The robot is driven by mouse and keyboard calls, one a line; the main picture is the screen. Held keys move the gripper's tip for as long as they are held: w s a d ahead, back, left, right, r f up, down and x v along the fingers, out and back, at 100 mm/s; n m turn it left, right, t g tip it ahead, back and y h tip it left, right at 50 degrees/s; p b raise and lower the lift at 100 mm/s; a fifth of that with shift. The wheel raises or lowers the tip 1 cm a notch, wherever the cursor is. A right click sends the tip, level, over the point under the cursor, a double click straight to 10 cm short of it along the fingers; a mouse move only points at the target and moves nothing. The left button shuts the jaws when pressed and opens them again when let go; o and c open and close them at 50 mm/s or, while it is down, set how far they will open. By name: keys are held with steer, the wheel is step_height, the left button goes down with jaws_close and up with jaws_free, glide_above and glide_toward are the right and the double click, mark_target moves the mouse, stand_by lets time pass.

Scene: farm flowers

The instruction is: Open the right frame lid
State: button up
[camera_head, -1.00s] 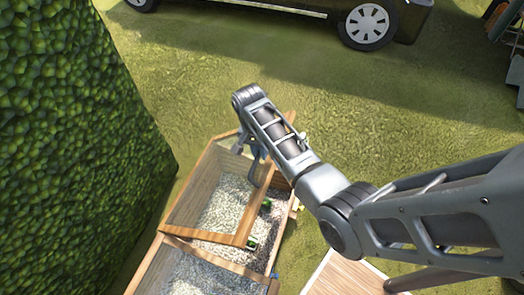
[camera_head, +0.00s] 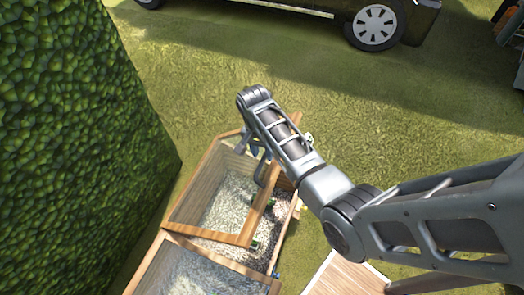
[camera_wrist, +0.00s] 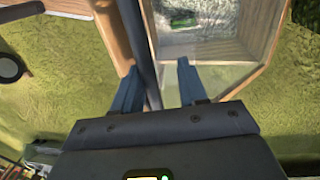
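Two glazed wooden garden frames stand end to end in the head view. My gripper (camera_wrist: 158,85) is at the far one's lid (camera_head: 230,238), a glass pane in a wooden border. The lid's long right bar stands raised above the box (camera_head: 285,232), leaving an opening along that side. In the wrist view the fingers are apart, with a dark bar (camera_wrist: 139,45) between them. The left finger lies close against this bar; a gap shows beside the right finger. The lid's wooden bar (camera_wrist: 112,35) is just left. I cannot tell whether the fingers touch the lid.
The nearer frame's lid (camera_head: 190,272) lies at the bottom of the head view. A tall hedge (camera_head: 80,130) stands close on the left. A pale wooden board (camera_head: 345,275) is right of the frames. Open grass lies beyond, with a parked vehicle (camera_head: 372,25) behind.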

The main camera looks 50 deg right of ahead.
steer(key=shift+r, duration=0.1)
step_height(320, 180, up, 8)
steer(key=shift+w+a+f, duration=0.15)
steer(key=shift+w+f, duration=0.05)
steer(key=shift+w, duration=0.25)
stand_by(0.4)
